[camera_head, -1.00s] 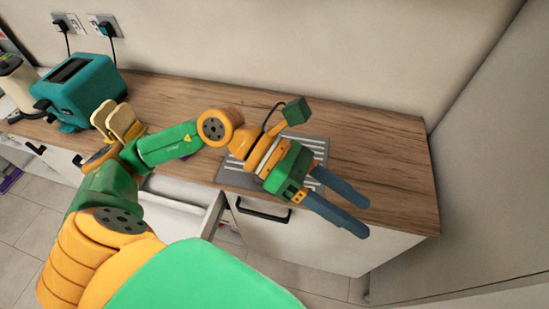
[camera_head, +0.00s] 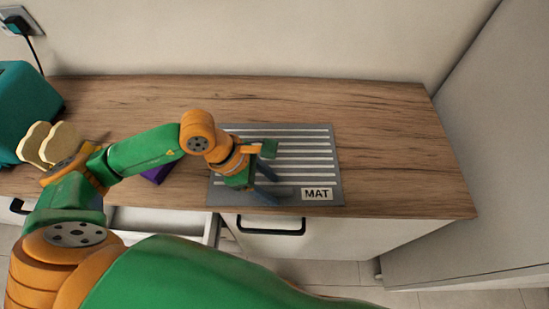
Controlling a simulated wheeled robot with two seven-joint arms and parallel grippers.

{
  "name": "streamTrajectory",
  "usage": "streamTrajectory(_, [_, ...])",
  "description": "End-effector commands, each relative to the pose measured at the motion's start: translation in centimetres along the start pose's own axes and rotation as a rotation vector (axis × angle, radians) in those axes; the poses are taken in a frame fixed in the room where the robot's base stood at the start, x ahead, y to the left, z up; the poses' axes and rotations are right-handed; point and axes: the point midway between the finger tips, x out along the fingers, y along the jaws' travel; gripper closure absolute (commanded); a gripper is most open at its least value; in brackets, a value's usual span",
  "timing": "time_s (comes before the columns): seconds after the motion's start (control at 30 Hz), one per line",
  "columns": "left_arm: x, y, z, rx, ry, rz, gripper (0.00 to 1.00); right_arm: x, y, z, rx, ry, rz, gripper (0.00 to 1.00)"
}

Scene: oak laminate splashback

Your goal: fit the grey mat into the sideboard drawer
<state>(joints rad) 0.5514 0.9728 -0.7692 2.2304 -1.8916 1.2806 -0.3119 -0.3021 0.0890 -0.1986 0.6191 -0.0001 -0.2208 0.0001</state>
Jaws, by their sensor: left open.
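The grey mat (camera_head: 322,160), with pale stripes and a MAT label, lies flat on the wooden worktop. My left gripper (camera_head: 268,198) is over the mat's lower left part, fingers apart and pointing down toward its front edge. I cannot tell whether the fingertips touch the mat. The arm and gripper hide part of the mat's left side. The sideboard drawer (camera_head: 166,222) is pulled out below the worktop's front edge, left of the mat. Its inside is partly hidden by my arm. My right gripper is not in view.
A teal toaster (camera_head: 24,105) stands at the left, with slices of bread (camera_head: 50,145) by my arm. A purple object (camera_head: 157,174) lies partly hidden behind the arm. A closed door with a black handle (camera_head: 271,229) is below the mat. The worktop (camera_head: 395,150) is clear right of the mat.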

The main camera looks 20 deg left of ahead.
Motion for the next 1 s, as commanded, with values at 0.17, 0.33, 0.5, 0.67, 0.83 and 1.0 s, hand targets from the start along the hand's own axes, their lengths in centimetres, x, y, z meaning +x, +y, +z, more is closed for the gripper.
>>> streamTrajectory(0.17, [0.03,0.00,-0.02,0.000,-0.001,0.000,0.49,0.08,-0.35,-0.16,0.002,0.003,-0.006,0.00])
streamTrajectory(0.33, [0.01,0.01,-0.01,0.000,-0.001,0.000,0.95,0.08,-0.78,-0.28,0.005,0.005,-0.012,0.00])
streamTrajectory(0.5, [0.00,0.01,0.00,0.000,-0.001,0.000,1.00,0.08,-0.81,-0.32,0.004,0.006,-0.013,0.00])
streamTrajectory(0.67, [0.00,0.01,-0.01,0.000,-0.001,0.000,1.00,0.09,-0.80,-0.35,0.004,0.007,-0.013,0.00])
streamTrajectory(0.83, [0.00,0.00,-0.01,0.000,-0.001,0.000,1.00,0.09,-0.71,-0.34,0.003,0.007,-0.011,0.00])
streamTrajectory(1.0, [0.00,0.00,-0.01,0.000,-0.001,0.000,1.00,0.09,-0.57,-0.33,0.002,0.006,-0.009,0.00])
